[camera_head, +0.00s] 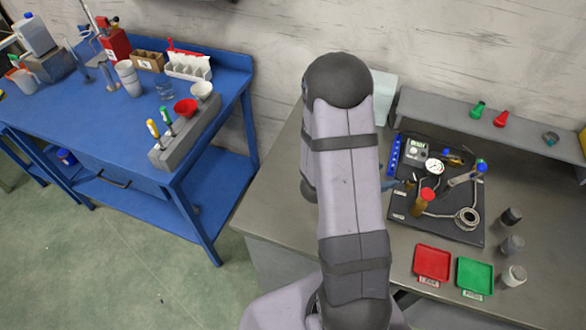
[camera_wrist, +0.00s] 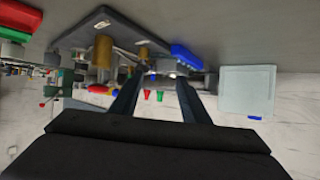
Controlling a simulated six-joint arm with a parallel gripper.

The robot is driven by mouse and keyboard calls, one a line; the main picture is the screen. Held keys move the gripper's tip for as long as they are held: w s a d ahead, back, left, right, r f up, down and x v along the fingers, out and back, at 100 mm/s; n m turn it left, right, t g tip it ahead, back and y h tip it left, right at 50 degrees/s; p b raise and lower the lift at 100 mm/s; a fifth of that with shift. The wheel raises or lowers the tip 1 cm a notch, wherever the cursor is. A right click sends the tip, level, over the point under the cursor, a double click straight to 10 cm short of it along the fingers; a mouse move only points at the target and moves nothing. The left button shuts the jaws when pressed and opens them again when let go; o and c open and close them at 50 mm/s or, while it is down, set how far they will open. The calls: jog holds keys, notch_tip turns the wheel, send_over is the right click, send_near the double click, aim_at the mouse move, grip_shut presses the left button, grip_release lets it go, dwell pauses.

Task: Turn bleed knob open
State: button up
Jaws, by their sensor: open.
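A test rig on a dark base plate (camera_head: 405,203) stands on the grey bench, with a round white gauge (camera_head: 433,166), a brass cylinder with a red cap (camera_head: 427,195), a blue-topped cylinder (camera_head: 480,166) and a metal coil (camera_head: 467,218). I cannot tell for certain which part is the bleed knob. In the wrist view, which looks upside down, the base plate (camera_wrist: 83,33) and a brass cylinder (camera_wrist: 102,50) are beyond my fingers. My gripper (camera_wrist: 160,88) is open, its two dark fingers apart with nothing held between them.
A red tray (camera_head: 432,262) and a green tray (camera_head: 475,275) lie at the bench front, with several small grey cylinders to their right. A grey shelf (camera_head: 530,135) runs behind the rig. A pale box (camera_head: 384,95) stands behind my arm. A blue workbench (camera_head: 100,130) is at left.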

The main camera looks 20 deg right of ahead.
jog(key=w+a+n+t+y+p, duration=0.1)
jog(key=w+a+n+t+y, duration=0.3)
jog(key=w+a, duration=0.45)
jog(key=w+a+r+n+y+p, duration=0.1)
jog(key=a+r+n+y, duration=0.2)
jog(key=a, duration=1)
jog(key=shift+w+a+n+t+y, duration=0.25)
jog(key=shift+n+y, duration=0.65)
jog(key=shift+y, duration=0.9)
jog(key=shift+c, duration=0.2)
jog(key=s+d+r+m+g+p, duration=0.1)
jog(key=s+d, duration=0.3)
jog(key=d, duration=0.5)
jog(key=s+d+m+g+h+p, duration=0.1)
jog(key=s+d, duration=0.4)
jog(key=d, duration=0.5)
jog(key=s+d+r+m+g+h+p, duration=0.1)
jog(key=s+d, duration=0.4)
jog(key=d, duration=0.5)
jog(key=shift+s+r+m+g, duration=0.15)
jog(key=shift+r+m+g, duration=0.3)
jog(key=shift+m, duration=0.65)
